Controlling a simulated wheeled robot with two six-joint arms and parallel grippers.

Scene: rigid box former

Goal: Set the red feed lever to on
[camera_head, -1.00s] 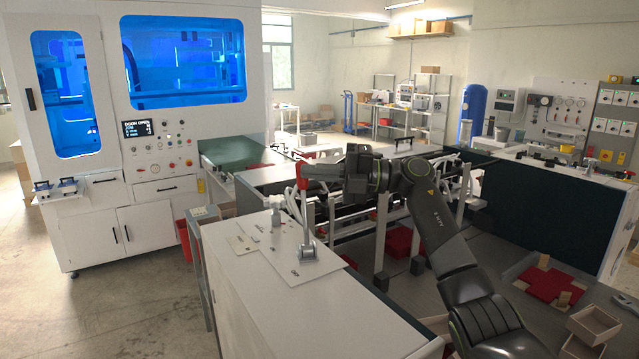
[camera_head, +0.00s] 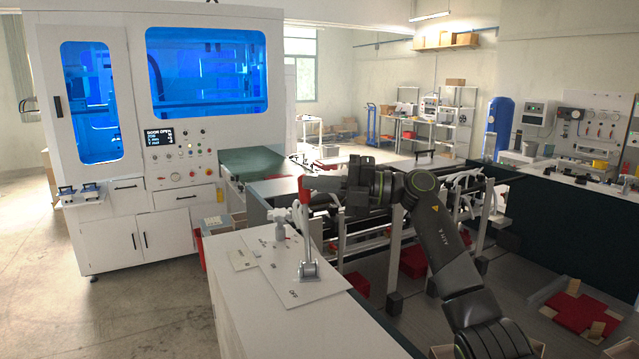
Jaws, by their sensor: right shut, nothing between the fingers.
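The red feed lever (camera_head: 304,192) has a red grip on a thin grey shaft, standing nearly upright from a grey pivot base (camera_head: 308,270). Nothing is held between the fingers. My left gripper is not in view.
A small grey fitting (camera_head: 279,222) stands on the counter (camera_head: 245,290) behind the lever. A white machine with blue windows (camera_head: 207,75) is at the back left. Rails and red bins (camera_head: 413,262) lie beyond the counter. The counter's front is clear.

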